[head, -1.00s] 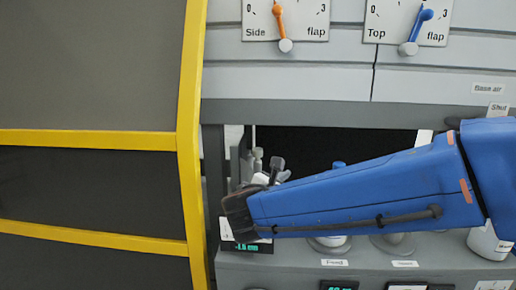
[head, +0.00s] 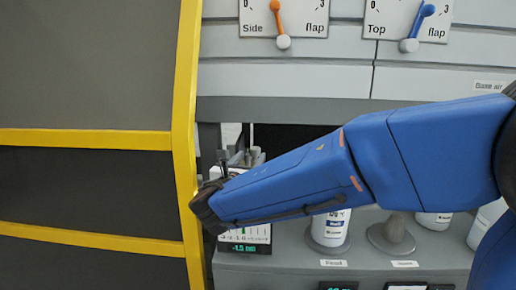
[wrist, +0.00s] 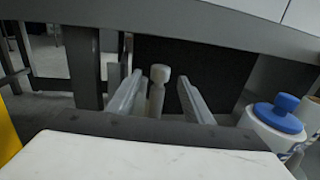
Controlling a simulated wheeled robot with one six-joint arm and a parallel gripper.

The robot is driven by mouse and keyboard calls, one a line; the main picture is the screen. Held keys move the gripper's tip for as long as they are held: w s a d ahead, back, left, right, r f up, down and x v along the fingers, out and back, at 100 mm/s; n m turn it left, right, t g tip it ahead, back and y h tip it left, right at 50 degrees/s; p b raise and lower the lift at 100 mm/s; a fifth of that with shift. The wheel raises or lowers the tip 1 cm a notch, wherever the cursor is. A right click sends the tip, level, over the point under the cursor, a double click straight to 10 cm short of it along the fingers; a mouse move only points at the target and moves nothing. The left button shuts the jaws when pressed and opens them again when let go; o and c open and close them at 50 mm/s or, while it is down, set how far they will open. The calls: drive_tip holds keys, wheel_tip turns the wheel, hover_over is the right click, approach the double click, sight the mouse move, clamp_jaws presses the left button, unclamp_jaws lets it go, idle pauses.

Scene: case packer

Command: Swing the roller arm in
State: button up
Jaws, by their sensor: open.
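My gripper (wrist: 158,78) shows in the wrist view as two pale grey fingers spread apart. A pale upright post with a rounded head (wrist: 159,76) stands in the gap between them, and it may be the roller arm. I cannot tell whether either finger touches it. In the head view, grey round-topped posts (head: 253,156) show behind the end of my blue arm, and I cannot tell which is the roller arm. My fingers are mostly hidden there. A display (head: 245,249) below my wrist reads about -1.5 DEG.
A yellow-framed guard (head: 184,140) stands close at the left. A grey beam (head: 300,110) crosses above the opening. White canisters (head: 330,228) stand on the shelf at right. A blue-capped container (wrist: 278,118) is right of my fingers. Side flap (head: 281,25) and Top flap (head: 418,28) dials are above.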

drive_tip(key=x, duration=1)
clamp_jaws()
